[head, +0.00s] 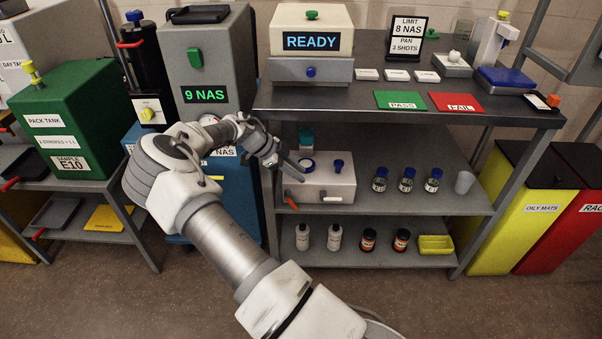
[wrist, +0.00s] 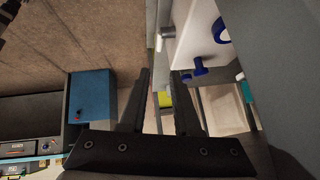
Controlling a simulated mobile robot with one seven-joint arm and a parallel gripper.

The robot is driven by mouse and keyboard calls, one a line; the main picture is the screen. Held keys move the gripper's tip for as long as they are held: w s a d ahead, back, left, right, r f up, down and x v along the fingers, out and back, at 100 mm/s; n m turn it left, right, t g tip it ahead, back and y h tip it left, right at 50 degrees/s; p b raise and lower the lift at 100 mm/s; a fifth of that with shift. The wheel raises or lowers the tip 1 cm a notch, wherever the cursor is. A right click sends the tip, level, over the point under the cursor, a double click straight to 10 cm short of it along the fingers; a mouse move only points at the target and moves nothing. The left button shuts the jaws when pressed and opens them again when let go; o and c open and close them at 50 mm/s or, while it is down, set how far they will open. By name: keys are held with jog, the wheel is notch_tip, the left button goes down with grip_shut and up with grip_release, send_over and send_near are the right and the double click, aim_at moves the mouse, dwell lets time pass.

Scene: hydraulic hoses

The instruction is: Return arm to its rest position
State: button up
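My arm reaches up from the bottom of the head view and bends to the right. My gripper (head: 298,166) is in front of the workbench, beside the left part of its middle shelf and close to a white box with blue knobs (head: 328,180). In the wrist view, the two dark fingers of my gripper (wrist: 161,75) stand apart with nothing between them. The white box (wrist: 188,32) shows beyond the fingers, with its blue knobs. I cannot tell whether a finger touches it.
The workbench top (head: 350,100) carries a READY unit (head: 312,42), a green PASS mat (head: 401,100) and a red FAIL mat (head: 456,103). Small bottles (head: 407,180) stand on the middle shelf. A grey 9 NAS unit (head: 206,65) is left. The floor (head: 420,305) in front is clear.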

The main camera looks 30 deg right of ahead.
dwell(0.4)
jog(key=s+a+r+n+t+y, duration=0.2)
jog(key=s+a+r+n+y, duration=0.2)
jog(key=s+a+r+n, duration=0.45)
jog(key=s+a+r+n+t+y, duration=0.2)
jog(key=s+a+r+n+y, duration=0.3)
jog(key=r, duration=0.7)
jog(key=s+a+r+n+t+h, duration=0.1)
jog(key=s+a+r+n+t, duration=0.2)
jog(key=s+n, duration=0.45)
jog(key=s+a+r+n+t, duration=0.1)
jog(key=s+a+r+n, duration=0.35)
jog(key=s, duration=0.55)
notch_tip(320, 180, up, 18)
jog(key=p, duration=1.9)
jog(key=shift+w, duration=0.2)
